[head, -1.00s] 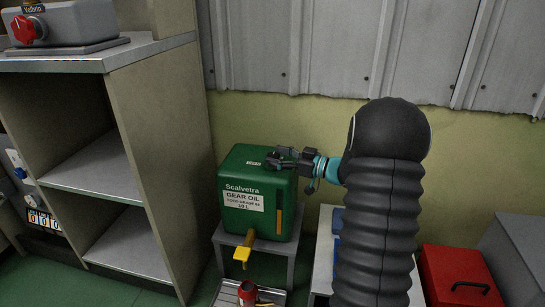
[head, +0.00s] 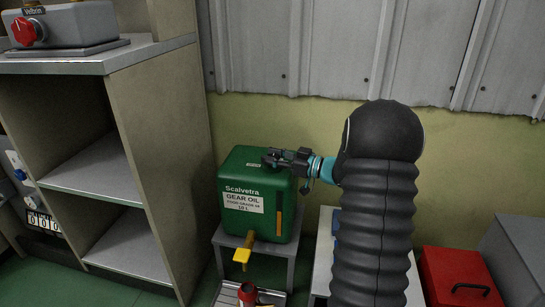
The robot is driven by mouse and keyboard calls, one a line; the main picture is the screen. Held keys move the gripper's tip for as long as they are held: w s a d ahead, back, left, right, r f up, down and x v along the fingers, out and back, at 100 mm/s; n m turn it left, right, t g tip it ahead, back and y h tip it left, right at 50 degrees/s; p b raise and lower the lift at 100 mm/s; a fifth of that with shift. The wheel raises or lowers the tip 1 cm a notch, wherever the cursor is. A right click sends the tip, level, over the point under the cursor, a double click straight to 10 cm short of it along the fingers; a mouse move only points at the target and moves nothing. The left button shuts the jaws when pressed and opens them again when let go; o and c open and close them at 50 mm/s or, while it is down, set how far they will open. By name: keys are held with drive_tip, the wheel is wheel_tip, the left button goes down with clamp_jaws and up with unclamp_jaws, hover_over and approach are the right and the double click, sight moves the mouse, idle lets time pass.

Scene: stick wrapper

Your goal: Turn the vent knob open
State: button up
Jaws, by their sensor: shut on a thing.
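A green gear oil container (head: 235,219) stands upright on a small grey stand, with a white label on its front. My gripper (head: 271,158) is at the top of the container, toward its right side, reaching in from the right. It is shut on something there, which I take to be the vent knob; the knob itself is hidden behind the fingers. A yellow tap (head: 242,254) sticks out at the bottom front of the container.
A shelf unit (head: 150,130) stands close on the left, with a grey device with a red knob (head: 24,31) on top. A red can (head: 246,294) stands on a tray below the tap. A red toolbox (head: 461,277) sits at the right. A wall is close behind.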

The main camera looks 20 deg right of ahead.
drive_tip(key=shift+r, duration=0.1)
drive_tip(key=n+g+y+p, duration=0.2)
drive_tip(key=g+p, duration=0.1)
drive_tip(key=shift+w+r+n+y, duration=0.1)
drive_tip(key=shift+n+y, duration=0.2)
drive_tip(key=shift+n, duration=0.1)
drive_tip(key=shift+n+g+y+p, duration=0.65)
drive_tip(key=shift+n+g+p, duration=0.35)
drive_tip(key=shift+g, duration=0.7)
drive_tip(key=shift+n+g+y+p, duration=0.7)
drive_tip(key=shift+n+g, duration=0.5)
drive_tip(key=shift+g, duration=0.5)
drive_tip(key=o, duration=1.2)
drive_tip(key=shift+f, duration=0.2)
drive_tip(key=shift+c, duration=0.2)
drive_tip(key=shift+s+d, duration=0.2)
drive_tip(key=shift+d, duration=1.05)
drive_tip(key=shift+s+d, duration=0.25)
drive_tip(key=shift+d, duration=1)
drive_tip(key=shift+s+d, duration=0.2)
drive_tip(key=shift+d, duration=1.05)
